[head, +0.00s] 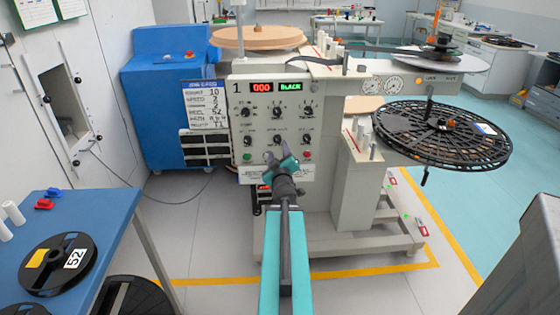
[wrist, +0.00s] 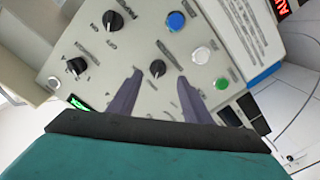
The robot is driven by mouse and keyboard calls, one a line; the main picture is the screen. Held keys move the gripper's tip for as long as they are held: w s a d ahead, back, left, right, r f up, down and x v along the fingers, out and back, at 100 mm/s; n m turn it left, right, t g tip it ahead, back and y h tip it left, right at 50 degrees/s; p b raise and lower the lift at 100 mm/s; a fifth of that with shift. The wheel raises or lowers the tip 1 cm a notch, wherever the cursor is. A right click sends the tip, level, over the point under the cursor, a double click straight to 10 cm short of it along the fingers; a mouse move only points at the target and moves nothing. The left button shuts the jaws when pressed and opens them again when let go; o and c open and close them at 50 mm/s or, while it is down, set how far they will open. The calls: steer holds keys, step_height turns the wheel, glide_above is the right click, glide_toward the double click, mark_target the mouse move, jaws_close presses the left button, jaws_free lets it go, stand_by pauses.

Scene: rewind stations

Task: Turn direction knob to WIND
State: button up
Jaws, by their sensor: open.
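The pale control panel (head: 237,128) of the rewind station faces me and carries rows of black knobs. My gripper (head: 281,160) is in front of the panel's lower middle and hides part of it. In the wrist view my gripper (wrist: 160,76) is open, with one finger on each side of a small black knob (wrist: 157,68). Nothing is held. I cannot tell whether the fingers touch this knob. The labels are too small and tilted to show which knob is the direction knob or where WIND is marked.
A black reel (head: 440,133) juts out at the right. A blue table (head: 110,215) stands at the left.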

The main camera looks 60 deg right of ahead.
steer(key=shift+s+a+r+p, duration=0.15)
steer(key=shift+a+p, duration=0.35)
steer(key=shift+p, duration=2.45)
steer(key=s+a+p, duration=0.1)
steer(key=p, duration=0.5)
steer(key=shift+s, duration=0.2)
steer(key=shift+p+v, duration=2.65)
steer(key=shift+p, duration=1.35)
steer(key=shift+a, duration=0.1)
